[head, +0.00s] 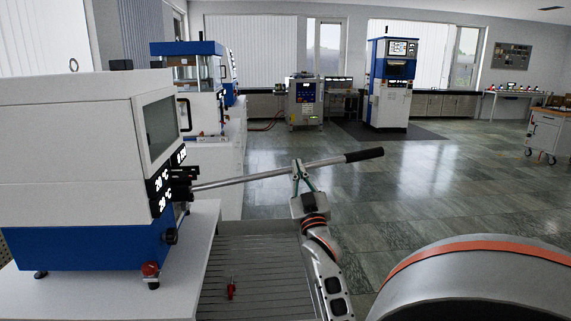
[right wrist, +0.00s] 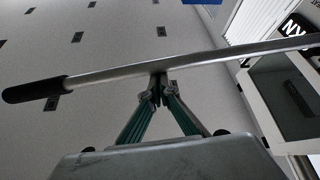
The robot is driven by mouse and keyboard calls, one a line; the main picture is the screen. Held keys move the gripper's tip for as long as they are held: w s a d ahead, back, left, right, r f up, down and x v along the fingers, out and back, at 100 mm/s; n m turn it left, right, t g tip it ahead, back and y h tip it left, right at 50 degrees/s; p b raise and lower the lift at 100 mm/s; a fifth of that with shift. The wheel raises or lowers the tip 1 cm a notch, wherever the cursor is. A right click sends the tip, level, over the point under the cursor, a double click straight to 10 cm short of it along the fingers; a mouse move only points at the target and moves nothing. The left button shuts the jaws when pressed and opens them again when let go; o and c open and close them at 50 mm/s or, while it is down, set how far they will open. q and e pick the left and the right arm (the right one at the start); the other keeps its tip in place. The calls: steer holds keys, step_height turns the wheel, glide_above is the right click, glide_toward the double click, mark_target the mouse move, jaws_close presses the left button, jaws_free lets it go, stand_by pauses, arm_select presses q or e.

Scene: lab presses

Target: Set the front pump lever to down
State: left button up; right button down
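The pump lever (head: 245,177) is a long metal rod with a black grip (head: 365,155). It sticks out to the right from the front of the white and blue press (head: 75,125), tilted slightly up toward its grip. My right gripper (head: 299,168) is at the rod between the press and the black grip, fingers closed around it. In the right wrist view, the lever (right wrist: 110,79) crosses at the fingertips of the right gripper (right wrist: 158,86), with its black grip at the left. My left gripper is not in view.
The press stands on a white table (head: 185,265) at the left. A slatted grey surface (head: 255,265) with a small red object (head: 231,289) lies below the lever. Open tiled floor (head: 430,190) extends right. Other machines, including a tall blue-white one (head: 392,85), stand farther back.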

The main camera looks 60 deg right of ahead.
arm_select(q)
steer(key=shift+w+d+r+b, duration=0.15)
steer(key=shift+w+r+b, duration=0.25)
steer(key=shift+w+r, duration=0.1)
arm_select(e)
steer(key=f, duration=0.3)
steer(key=shift+s+d+f, duration=0.15)
steer(key=shift+d+f, duration=0.05)
steer(key=shift+d, duration=0.1)
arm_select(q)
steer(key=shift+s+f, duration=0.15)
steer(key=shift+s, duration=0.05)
arm_select(e)
step_height(320, 180, up, 10)
steer(key=shift+r, duration=0.1)
